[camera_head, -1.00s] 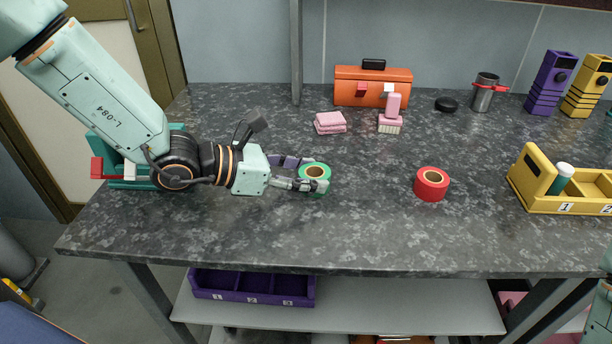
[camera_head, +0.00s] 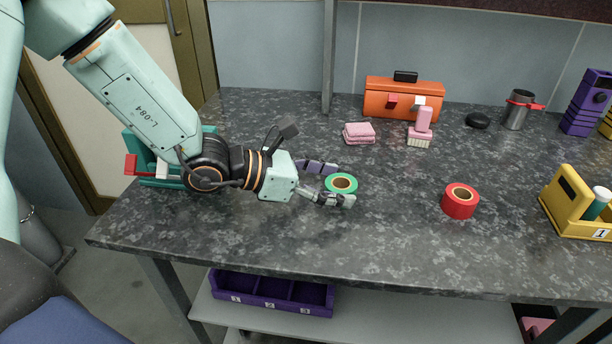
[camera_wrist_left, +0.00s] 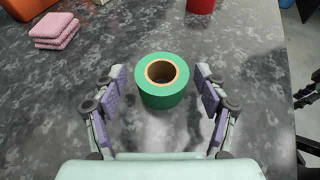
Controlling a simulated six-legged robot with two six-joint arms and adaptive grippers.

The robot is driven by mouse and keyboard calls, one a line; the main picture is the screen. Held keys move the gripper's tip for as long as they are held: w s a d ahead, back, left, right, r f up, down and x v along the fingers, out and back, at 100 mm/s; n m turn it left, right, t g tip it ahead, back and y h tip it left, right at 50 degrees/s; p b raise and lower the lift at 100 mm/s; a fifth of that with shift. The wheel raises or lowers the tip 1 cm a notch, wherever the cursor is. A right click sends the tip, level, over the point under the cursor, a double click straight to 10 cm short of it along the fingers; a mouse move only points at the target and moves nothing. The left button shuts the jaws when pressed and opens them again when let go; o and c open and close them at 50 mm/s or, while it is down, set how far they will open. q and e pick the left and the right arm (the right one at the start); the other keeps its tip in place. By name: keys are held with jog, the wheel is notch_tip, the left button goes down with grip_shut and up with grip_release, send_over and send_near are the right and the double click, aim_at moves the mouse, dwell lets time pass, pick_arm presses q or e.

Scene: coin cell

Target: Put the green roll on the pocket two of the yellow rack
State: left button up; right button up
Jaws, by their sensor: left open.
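The green roll (camera_head: 341,183) stands on the dark speckled table with its hole facing up; it also shows in the left wrist view (camera_wrist_left: 162,94). My left gripper (camera_head: 340,182) is open, with its fingers on either side of the green roll; in the wrist view a gap shows between the roll and each finger pad (camera_wrist_left: 162,92). The yellow rack (camera_head: 570,205) is at the right edge, partly cut off. Its label 1 shows, and a green bottle with a white cap stands in that pocket. Pocket two is out of frame.
A red roll (camera_head: 460,201) stands between the green roll and the yellow rack. Pink sponges (camera_head: 359,133), a brush (camera_head: 421,128), an orange toolbox (camera_head: 403,102) and a metal cup (camera_head: 517,110) are at the back. A purple rack (camera_head: 271,291) sits on the lower shelf.

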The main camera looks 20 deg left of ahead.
pick_arm(q)
jog(key=p+v, duration=0.1)
jog(key=v, duration=0.2)
jog(key=shift+r, duration=0.25)
jog(key=p+v, duration=0.3)
jog(key=shift+s+r, duration=0.1)
jog(key=p+v, duration=0.5)
jog(key=p, duration=0.3)
jog(key=shift+a, duration=0.1)
jog(key=shift+s+a+p, duration=0.2)
jog(key=shift+s+p, duration=0.05)
jog(key=shift+p, duration=0.25)
jog(key=shift+o, duration=0.5)
jog(key=shift+s, duration=0.1)
